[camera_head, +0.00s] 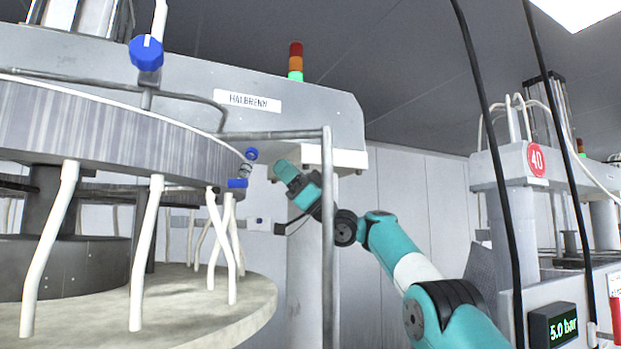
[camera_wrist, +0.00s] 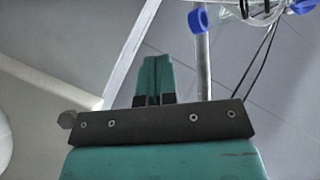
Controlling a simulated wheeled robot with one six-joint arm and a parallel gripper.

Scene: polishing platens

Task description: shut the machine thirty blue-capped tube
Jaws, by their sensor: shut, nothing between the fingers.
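Two small blue caps, an upper one (camera_head: 251,154) and a lower one (camera_head: 237,183), sit at the right edge of the large round platen (camera_head: 120,130), with a clear piece between them. In the wrist view, a blue cap (camera_wrist: 197,20) tops a grey tube (camera_wrist: 203,70), and another blue piece (camera_wrist: 303,5) shows at the top right corner beside clear tubing (camera_wrist: 262,12). My gripper (camera_head: 279,166) is just right of the caps, apart from them. Its teal fingers (camera_wrist: 154,66) are together and empty. No number thirty is readable.
A larger blue knob (camera_head: 146,53) stands at upper left. A grey rail and upright post (camera_head: 327,240) stand close to my arm. A machine marked 40 (camera_head: 537,160) is at right, with black hanging cables (camera_head: 490,130). White bent tubes (camera_head: 147,250) hang below the platen.

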